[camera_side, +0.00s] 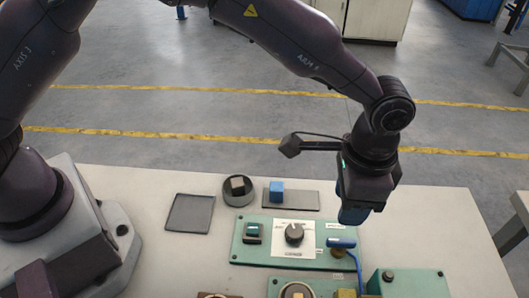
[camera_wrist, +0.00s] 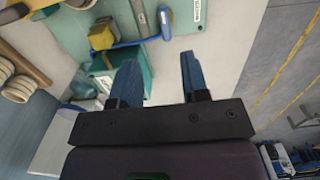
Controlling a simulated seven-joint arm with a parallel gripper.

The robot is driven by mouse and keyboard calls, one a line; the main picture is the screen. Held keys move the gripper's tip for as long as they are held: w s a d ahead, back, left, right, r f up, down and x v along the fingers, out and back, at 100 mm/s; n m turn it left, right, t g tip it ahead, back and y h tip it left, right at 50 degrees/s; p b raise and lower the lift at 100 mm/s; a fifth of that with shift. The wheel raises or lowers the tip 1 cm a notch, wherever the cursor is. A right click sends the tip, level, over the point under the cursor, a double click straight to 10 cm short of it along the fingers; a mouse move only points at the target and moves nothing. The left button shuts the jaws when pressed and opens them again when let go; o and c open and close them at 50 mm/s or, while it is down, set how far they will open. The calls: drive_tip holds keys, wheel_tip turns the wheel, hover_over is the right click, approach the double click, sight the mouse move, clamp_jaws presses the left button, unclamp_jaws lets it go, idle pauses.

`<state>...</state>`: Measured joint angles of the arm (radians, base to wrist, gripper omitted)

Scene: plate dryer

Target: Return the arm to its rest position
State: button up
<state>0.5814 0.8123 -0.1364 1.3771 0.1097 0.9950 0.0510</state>
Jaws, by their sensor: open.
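My gripper (camera_side: 353,215) hangs above the right part of the table in the side view, pointing down. In the wrist view my gripper (camera_wrist: 158,62) shows two blue fingers spread apart with nothing between them. In the side view it is above and just right of a green panel (camera_side: 262,262) with a dark knob (camera_side: 294,233) and a blue handle (camera_side: 341,243). The blue handle (camera_wrist: 165,22) also shows at the top of the wrist view, beyond the fingers. Whether the fingers clear the handle by much is hard to tell.
A grey square tray (camera_side: 177,213), a round dark dish (camera_side: 238,199) holding a block, and a blue cube (camera_side: 277,191) on a grey plate (camera_side: 306,200) stand behind and left. A green box (camera_side: 398,291) is at the front right. The table's right side (camera_side: 440,215) is clear.

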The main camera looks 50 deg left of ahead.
drive_tip(key=s+a+r+n+t, duration=0.2)
drive_tip(key=s+a+r, duration=0.4)
drive_tip(key=a, duration=0.4)
drive_tip(key=s+a+r+n+t, duration=0.2)
drive_tip(key=s+a+r+n, duration=0.2)
drive_tip(key=a, duration=0.6)
drive_tip(key=s+a+r+n+t, duration=0.2)
drive_tip(key=s+a+r+n, duration=0.1)
drive_tip(key=s+a+r, duration=0.5)
drive_tip(key=shift+s+a+r, duration=0.4)
drive_tip(key=shift+a+r, duration=0.35)
drive_tip(key=shift+a, duration=0.45)
